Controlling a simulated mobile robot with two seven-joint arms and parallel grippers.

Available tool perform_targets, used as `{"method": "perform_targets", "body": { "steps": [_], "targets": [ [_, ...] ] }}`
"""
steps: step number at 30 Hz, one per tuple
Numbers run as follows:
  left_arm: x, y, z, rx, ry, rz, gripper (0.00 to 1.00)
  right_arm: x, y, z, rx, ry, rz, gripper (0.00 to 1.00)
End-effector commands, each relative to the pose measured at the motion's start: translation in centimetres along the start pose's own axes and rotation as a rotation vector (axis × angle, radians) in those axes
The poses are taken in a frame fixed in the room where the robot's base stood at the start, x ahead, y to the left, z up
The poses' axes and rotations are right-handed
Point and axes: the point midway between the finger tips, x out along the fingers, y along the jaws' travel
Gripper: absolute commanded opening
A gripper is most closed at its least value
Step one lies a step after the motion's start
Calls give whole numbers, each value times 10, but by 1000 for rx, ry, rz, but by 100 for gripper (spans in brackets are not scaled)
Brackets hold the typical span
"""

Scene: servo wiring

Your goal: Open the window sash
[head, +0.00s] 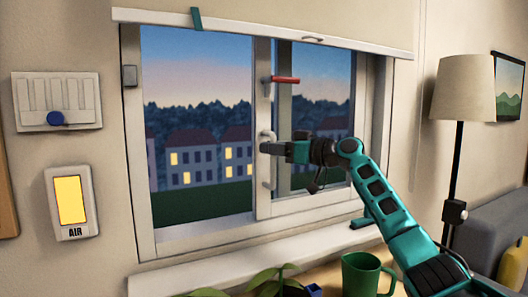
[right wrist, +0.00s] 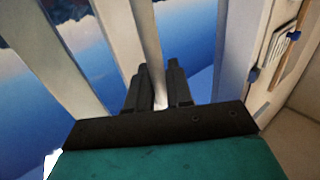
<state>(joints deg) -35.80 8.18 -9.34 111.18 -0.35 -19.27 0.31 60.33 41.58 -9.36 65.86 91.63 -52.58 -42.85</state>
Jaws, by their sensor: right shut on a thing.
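The window has a left pane (head: 200,120) and a right pane (head: 318,120), with white upright stiles (head: 262,60) between them. A red lever (head: 286,80) points to the right from the middle stile. Below it a pale upright bar handle (head: 268,183) stands out from the stile. My right gripper (head: 266,148) is shut on this handle at about mid-height and hides part of it. In the right wrist view the handle (right wrist: 146,35) runs down between the dark fingers (right wrist: 160,95). My left gripper is not in view.
A sill (head: 200,275) runs below the window. A green mug (head: 362,274) and a leafy plant (head: 255,280) stand at the front. A switch panel (head: 58,100) and a lit AIR panel (head: 70,203) are on the left wall. A floor lamp (head: 470,88) stands at right.

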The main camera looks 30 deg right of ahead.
Motion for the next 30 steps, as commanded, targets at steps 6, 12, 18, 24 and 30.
{"method": "perform_targets", "body": {
  "steps": [6,12,18,24,30],
  "targets": [
    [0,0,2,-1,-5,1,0,-1,2,0,1,3,-3,0],
    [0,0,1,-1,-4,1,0,-1,2,0,1,3,-5,0],
    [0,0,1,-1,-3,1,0,-1,1,0,1,2,-6,34],
    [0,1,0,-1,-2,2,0,-1,1,0,1,1,-5,37],
    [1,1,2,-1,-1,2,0,-10,2,1,1,1,-4,37]
  ]
}}
